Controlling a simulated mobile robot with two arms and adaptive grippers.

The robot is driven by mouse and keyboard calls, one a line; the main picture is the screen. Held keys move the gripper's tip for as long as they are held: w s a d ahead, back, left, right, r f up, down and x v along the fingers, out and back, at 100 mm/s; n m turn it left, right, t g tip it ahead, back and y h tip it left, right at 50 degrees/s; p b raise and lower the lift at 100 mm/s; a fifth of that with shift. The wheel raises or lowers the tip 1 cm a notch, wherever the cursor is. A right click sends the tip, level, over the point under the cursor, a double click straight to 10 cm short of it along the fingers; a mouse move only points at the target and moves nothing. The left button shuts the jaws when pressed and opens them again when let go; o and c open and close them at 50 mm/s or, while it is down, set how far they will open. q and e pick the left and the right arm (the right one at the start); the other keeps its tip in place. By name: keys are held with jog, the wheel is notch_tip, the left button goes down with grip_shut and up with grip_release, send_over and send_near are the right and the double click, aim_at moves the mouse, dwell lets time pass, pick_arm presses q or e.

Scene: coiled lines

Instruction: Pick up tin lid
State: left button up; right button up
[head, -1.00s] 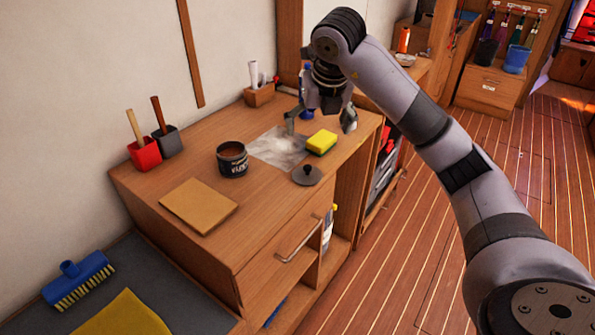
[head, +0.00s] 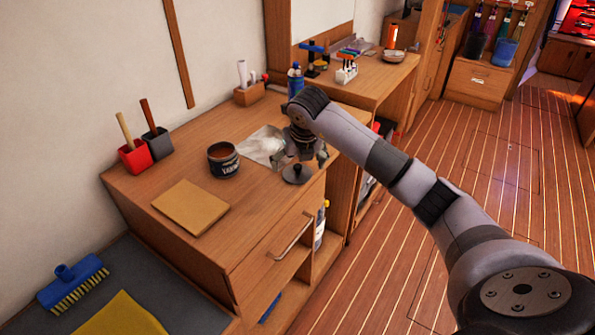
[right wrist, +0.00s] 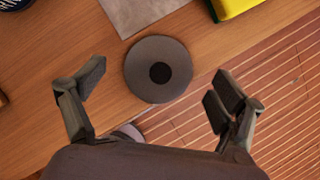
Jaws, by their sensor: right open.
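The tin lid (head: 295,174) is a dark grey disc with a small black knob, lying flat near the front edge of the wooden desk top. In the right wrist view the lid (right wrist: 158,69) lies ahead of and between the fingers. My right gripper (head: 300,160) is open and empty, just above and behind the lid; its spread fingers also show in the right wrist view (right wrist: 158,92). The open tin (head: 224,162), dark with a brown rim, stands to the left of the lid. My left gripper is not in view.
A pale sheet (head: 262,146) lies behind the lid. A yellow sponge (right wrist: 233,7) lies close by the lid. A tan square (head: 190,206) lies at front left. Red (head: 133,157) and grey (head: 158,144) holders with wooden handles stand at the wall.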

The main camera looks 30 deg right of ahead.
jog(key=shift+x, duration=0.95)
jog(key=shift+s, duration=0.1)
jog(key=c, duration=1.2)
jog(key=shift+c, duration=1.2)
jog(key=shift+s+f, duration=0.1)
jog(key=shift+c, duration=0.4)
